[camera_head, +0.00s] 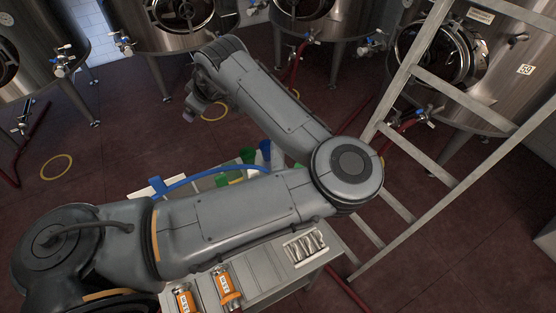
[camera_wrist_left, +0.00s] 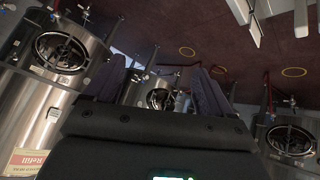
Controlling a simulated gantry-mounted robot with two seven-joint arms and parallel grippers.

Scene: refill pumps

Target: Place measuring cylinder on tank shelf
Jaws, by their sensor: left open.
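My left gripper (camera_wrist_left: 160,68) is open, with its two dark fingers spread apart and nothing between them in the left wrist view. In the head view my left arm crosses the table and folds back, so the left gripper (camera_head: 190,114) hangs small and partly hidden beyond it, over the floor near the tanks. I cannot make out a measuring cylinder for certain; my arm covers much of the table. I cannot pick out a tank shelf. Steel tanks (camera_head: 168,30) stand at the back. My right gripper is not in view.
A table (camera_head: 266,285) below my arm holds orange-labelled items (camera_head: 226,287), a small metal rack (camera_head: 305,247), a blue hose (camera_head: 195,172) and green and blue items. A metal ladder (camera_head: 432,174) leans at the right. Red floor (camera_head: 105,140) is open at left.

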